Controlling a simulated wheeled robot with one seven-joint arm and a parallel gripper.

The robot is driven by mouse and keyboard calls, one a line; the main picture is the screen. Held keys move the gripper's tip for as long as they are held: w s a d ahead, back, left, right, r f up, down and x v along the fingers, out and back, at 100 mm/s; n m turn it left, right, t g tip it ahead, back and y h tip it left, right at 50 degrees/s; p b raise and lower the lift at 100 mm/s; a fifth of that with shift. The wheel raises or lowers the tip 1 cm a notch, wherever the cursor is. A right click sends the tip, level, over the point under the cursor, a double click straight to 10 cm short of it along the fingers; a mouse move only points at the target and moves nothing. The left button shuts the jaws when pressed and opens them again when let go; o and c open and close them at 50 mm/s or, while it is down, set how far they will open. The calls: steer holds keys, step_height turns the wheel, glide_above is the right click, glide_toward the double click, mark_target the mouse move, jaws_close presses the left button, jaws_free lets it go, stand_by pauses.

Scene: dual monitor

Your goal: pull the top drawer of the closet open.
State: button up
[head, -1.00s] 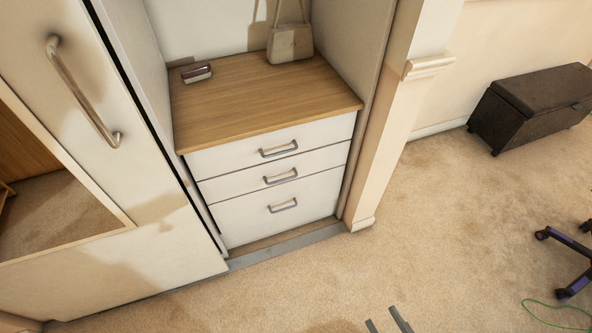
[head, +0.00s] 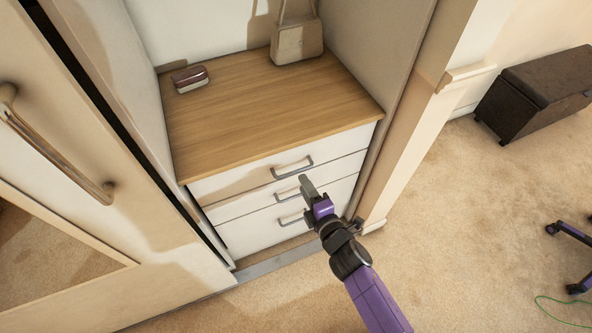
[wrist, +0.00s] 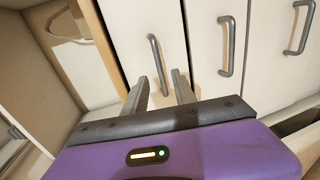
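The closet's top drawer (head: 240,180) is white and shut, below a wooden top. Its grey bar handle (head: 293,167) shows in the head view. My gripper (head: 306,184) is in front of the drawers, just below that handle in the picture, and covers part of the middle drawer's front. In the wrist view the drawers appear turned sideways, with the top drawer's handle (wrist: 156,62) at the left. My two fingers (wrist: 160,77) are spread apart with nothing between them. They point toward that handle, which lies just beyond their tips, apparently without contact.
The middle drawer (head: 225,208) and bottom drawer (head: 245,237) are shut. A handbag (head: 297,43) and a small dark red box (head: 190,79) stand on the wooden top (head: 260,105). A door frame post (head: 425,110) stands close on the right. Carpet lies open in front.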

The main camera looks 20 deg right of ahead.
mark_target(296, 172)
steer(key=b+x, duration=0.2)
steer(key=x, duration=0.5)
steer(key=shift+w, duration=0.2)
steer(key=shift+c, duration=0.4)
jaws_close()
stand_by(0.8)
